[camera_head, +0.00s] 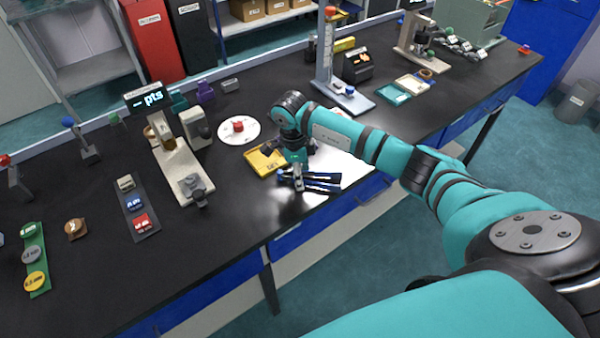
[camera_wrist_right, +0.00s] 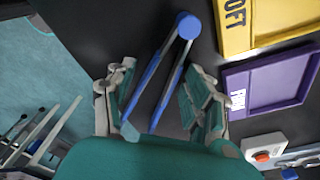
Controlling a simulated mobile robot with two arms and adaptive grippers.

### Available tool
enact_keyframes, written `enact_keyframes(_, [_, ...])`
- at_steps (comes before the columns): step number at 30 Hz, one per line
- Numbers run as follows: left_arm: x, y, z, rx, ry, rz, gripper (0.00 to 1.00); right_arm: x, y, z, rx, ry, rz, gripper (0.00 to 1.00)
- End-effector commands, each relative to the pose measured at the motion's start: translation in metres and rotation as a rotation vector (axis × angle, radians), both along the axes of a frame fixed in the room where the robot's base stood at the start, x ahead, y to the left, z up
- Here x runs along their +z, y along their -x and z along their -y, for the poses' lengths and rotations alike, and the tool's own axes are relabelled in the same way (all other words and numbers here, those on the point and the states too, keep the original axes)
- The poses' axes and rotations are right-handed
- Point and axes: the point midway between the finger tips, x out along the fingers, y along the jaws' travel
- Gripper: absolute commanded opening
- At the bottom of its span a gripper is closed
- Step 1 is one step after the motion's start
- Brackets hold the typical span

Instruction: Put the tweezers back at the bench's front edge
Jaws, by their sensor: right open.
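The tweezers (camera_wrist_right: 160,78), blue and grey with a round blue end, lie in a V shape on the black bench between the fingers of my right gripper (camera_wrist_right: 155,95). In the head view the tweezers (camera_head: 324,177) show as dark, blue-tipped bars close to the bench's front edge, partly hidden by my right gripper (camera_head: 298,186). That gripper points down over them, and its fingers are apart on either side of the tweezers. Whether the fingers touch them I cannot tell. My left gripper is not in view.
A yellow tray (camera_head: 261,164) lies just behind the tweezers, with a purple tray (camera_wrist_right: 266,84) beside it in the wrist view. A white disc (camera_head: 228,134) with a red knob and a weighing-like instrument (camera_head: 180,172) stand to the left. Bare bench (camera_head: 225,225) lies left of the gripper.

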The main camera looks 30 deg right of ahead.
Motion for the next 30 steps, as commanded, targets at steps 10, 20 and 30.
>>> enact_keyframes(10, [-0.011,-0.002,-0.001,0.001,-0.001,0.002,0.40,0.039,-0.004,-0.003,0.001,0.001,0.007,0.53])
enact_keyframes(20, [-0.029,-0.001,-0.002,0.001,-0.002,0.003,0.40,0.104,-0.006,-0.008,0.000,0.001,0.004,0.53])
enact_keyframes(30, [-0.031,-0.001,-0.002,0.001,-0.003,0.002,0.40,0.123,-0.006,-0.010,0.000,0.000,0.000,0.53])
